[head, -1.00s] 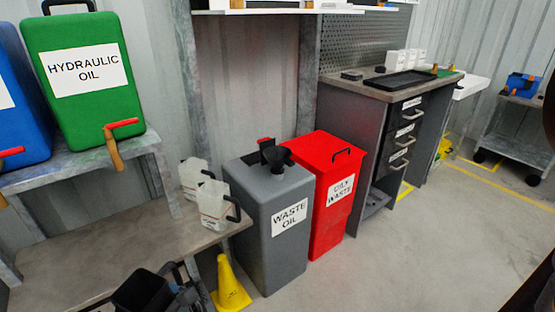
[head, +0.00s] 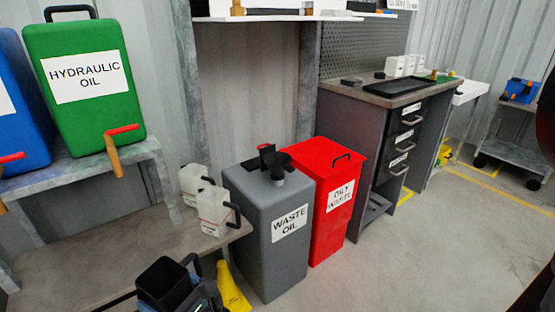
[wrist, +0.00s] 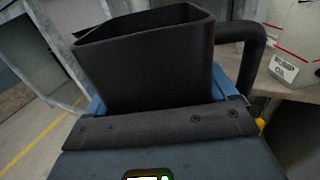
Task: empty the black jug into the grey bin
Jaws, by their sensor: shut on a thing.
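The black jug (head: 163,282) is at the bottom of the head view, upright with its open mouth up. It fills the upper middle of the wrist view (wrist: 145,65), with its handle to the right. My gripper (wrist: 160,118) is shut on the black jug; its fingertips are largely hidden. The inside of the jug is dark and its contents cannot be seen. The grey bin (head: 262,240), labelled WASTE OIL, stands on the floor right of the jug, with a black funnel (head: 276,162) on its top. The jug is apart from the bin.
A red OILY WASTE bin (head: 330,210) stands right beside the grey bin. A yellow cone (head: 232,290) is partly hidden near the grey bin's left side. Two white jugs (head: 214,208) sit on the low bench (head: 120,232). Floor at the right is open.

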